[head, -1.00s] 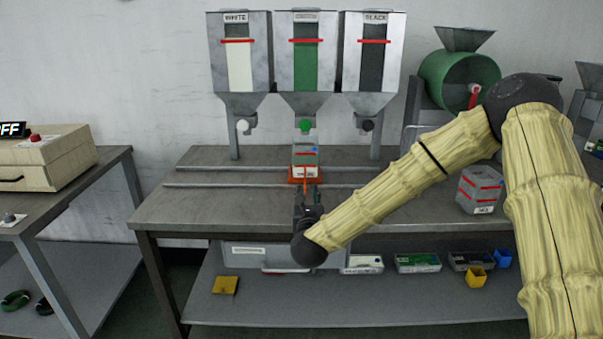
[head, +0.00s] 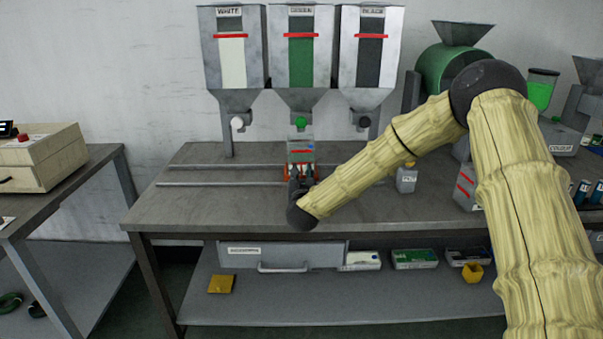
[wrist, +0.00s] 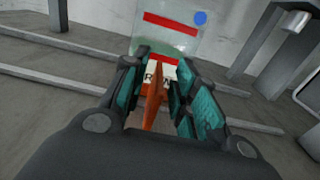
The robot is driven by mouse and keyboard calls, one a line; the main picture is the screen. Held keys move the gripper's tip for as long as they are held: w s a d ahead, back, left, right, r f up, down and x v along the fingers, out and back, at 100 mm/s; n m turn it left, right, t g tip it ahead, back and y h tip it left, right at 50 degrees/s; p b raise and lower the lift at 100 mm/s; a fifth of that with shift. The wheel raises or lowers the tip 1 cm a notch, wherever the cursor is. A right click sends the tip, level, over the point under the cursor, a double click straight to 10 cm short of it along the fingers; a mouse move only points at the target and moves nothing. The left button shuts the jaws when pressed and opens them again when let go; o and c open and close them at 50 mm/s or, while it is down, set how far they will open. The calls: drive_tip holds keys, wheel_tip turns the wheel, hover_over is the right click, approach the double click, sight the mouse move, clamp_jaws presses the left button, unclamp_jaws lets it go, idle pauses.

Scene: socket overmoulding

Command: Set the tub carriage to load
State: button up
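The tub carriage (head: 287,171) is orange and sits on the bench rails below the green hopper's spout. A clear tub (head: 301,147) with red marks and a blue dot stands on it, with some green at its bottom in the wrist view (wrist: 170,45). An upright orange handle (wrist: 153,104) sticks out from the carriage's front, by a partly hidden white label. My gripper (wrist: 160,62) is at the carriage's front, with one finger on each side of the handle. The fingers look apart, with a gap beside the handle. My gripper hides part of the carriage in the head view.
White (head: 232,60), green (head: 301,60) and black (head: 371,60) hoppers hang behind the bench. The rails (head: 215,184) run clear to the left.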

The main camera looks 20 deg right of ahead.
drive_tip(key=shift+w, duration=0.4)
clamp_jaws()
